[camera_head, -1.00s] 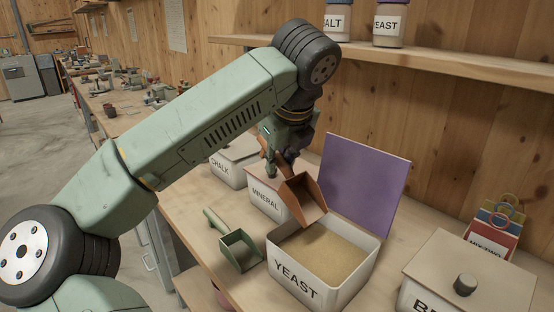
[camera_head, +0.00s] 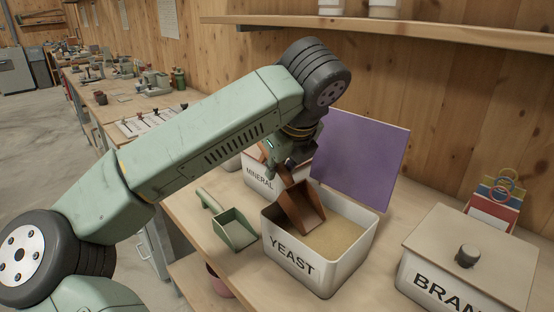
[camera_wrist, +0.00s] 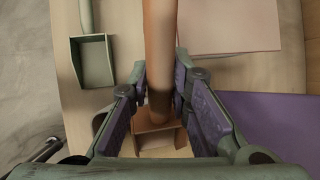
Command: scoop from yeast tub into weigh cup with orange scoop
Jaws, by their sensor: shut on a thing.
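My gripper (camera_wrist: 165,110) is shut on the handle of the orange scoop (camera_wrist: 158,50). In the head view the scoop (camera_head: 302,208) is tilted mouth-down inside the open yeast tub (camera_head: 318,274), at its left part. Its lower edge is at or just above the tan yeast (camera_head: 338,236); I cannot tell whether it touches. In the head view my gripper (camera_head: 284,165) is partly hidden by my arm. I cannot make out the weigh cup in either view.
A green scoop (camera_head: 236,232) lies left of the yeast tub and also shows in the wrist view (camera_wrist: 92,60). The mineral tub (camera_head: 262,184) stands behind it. A shelf runs above.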

